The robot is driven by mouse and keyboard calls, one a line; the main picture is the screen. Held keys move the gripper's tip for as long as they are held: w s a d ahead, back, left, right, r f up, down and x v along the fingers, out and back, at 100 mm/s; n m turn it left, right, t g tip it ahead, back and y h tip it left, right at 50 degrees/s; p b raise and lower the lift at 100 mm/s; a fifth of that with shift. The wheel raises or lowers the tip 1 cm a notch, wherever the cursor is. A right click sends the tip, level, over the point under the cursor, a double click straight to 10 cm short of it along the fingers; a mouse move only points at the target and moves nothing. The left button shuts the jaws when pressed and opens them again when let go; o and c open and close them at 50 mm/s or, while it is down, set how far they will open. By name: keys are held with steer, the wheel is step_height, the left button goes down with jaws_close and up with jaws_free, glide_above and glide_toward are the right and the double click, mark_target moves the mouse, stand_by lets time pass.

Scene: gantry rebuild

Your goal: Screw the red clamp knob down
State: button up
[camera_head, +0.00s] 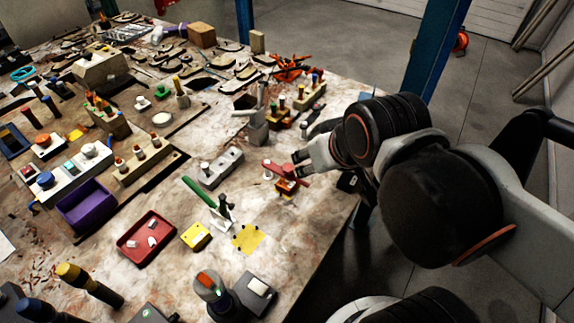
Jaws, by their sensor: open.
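The red clamp knob (284,170) is a red bar-like piece on top of a small orange-brown block with a yellow base (287,189), near the right edge of the workbench. My gripper (304,165) comes in from the right, with its fingers at the right end of the red knob. The gripper is open. I cannot tell whether a finger touches the knob. The knob's threaded part is hidden, and its exact height on the block is too small to tell.
A grey block with pegs (220,168) stands just left of the knob. A green-handled tool (208,192), a yellow block (196,236) and a red tray (147,243) lie in front. A blue post (437,45) rises behind my arm. The bench's right edge is close.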

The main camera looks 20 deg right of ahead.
steer(key=n+g+p, duration=0.7)
steer(key=n+p, duration=0.1)
steer(key=n, duration=0.2)
glide_above(288, 167)
step_height(288, 167, down, 2)
steer(key=f, duration=0.1)
step_height(288, 167, down, 13)
steer(key=b, duration=0.3)
steer(key=shift+f, duration=0.15)
